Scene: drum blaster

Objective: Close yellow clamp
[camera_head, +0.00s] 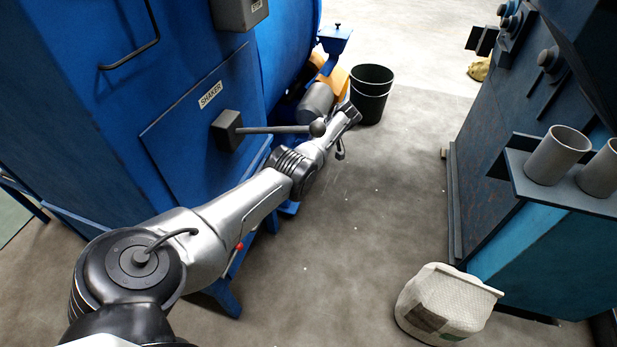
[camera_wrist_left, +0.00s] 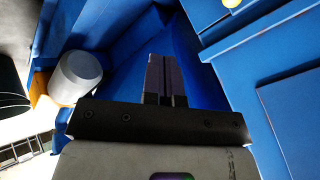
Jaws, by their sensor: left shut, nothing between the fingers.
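I cannot make out a clear yellow clamp. A small yellow round part (camera_wrist_left: 232,2) is cut off by the top edge of the left wrist view, and I cannot tell if it belongs to a clamp. My left gripper (camera_wrist_left: 165,78) is shut and empty, its fingers together in front of blue machine panels. In the head view my left arm reaches along the blue machine, and the left gripper (camera_head: 349,114) is near its lower far end, beside a grey cylinder (camera_head: 316,101). My right gripper is out of view.
The blue machine (camera_head: 100,120) has a lever (camera_head: 270,130) close above my arm. An orange-yellow part (camera_head: 338,82) sits behind the grey cylinder. A black bucket (camera_head: 371,95) stands just beyond my gripper. A white sack (camera_head: 446,303) lies at right; the floor between is clear.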

